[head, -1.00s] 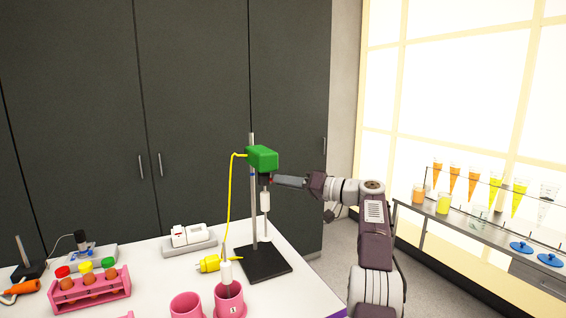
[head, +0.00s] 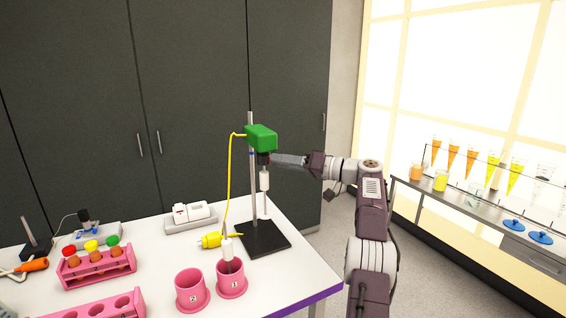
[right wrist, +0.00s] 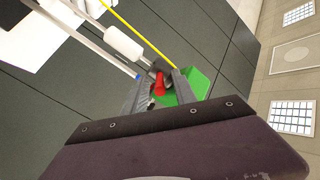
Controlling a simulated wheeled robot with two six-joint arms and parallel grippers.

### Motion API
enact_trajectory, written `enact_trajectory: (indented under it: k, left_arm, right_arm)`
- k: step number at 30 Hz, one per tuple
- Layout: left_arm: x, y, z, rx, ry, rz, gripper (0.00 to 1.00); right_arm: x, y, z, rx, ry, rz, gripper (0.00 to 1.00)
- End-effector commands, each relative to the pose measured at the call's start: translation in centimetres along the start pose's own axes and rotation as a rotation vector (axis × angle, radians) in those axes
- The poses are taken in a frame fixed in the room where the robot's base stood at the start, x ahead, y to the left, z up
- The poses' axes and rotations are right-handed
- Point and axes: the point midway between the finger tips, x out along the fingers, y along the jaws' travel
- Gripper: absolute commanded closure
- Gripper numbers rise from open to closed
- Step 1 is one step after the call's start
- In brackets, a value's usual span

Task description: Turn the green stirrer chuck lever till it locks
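The green stirrer head (head: 261,138) is mounted on a metal rod above a black base (head: 264,238), with a yellow cable. A dark chuck sits under the head, with a white-sleeved shaft (head: 264,181) below it. My right gripper (head: 274,158) reaches in from the right, its fingertips at the chuck. In the right wrist view, a red lever (right wrist: 160,84) lies between the two fingers, with the green head (right wrist: 194,84) behind. The fingers stand apart, with gaps visible around the lever. The lever is hidden in the head view. My left gripper is not in view.
Pink numbered cups (head: 192,291) stand at the table front, with a white-handled probe (head: 227,249) in one. A yellow plug-like tool (head: 212,240) lies left of the black base. Pink tube racks (head: 128,272) stand at left.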

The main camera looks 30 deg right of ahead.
Motion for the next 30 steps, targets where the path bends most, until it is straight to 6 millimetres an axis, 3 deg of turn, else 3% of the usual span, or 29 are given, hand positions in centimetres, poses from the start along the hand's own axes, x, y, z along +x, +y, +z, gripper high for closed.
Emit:
enact_trajectory:
  k: [5,12,16,30]
  left_arm:
    - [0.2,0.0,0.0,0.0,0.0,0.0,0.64]
    - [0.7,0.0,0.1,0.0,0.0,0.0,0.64]
    - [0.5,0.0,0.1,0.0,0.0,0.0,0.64]
    - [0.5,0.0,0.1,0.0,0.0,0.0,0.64]
  right_arm:
    - [-1.0,0.1,-0.1,-0.001,0.003,0.002,0.67]
    - [-6.3,0.1,0.0,0.0,0.003,0.004,0.67]
    - [-8.3,0.0,-0.1,0.0,0.001,0.002,0.67]
    - [-9.1,0.0,0.0,0.0,0.0,0.0,0.67]
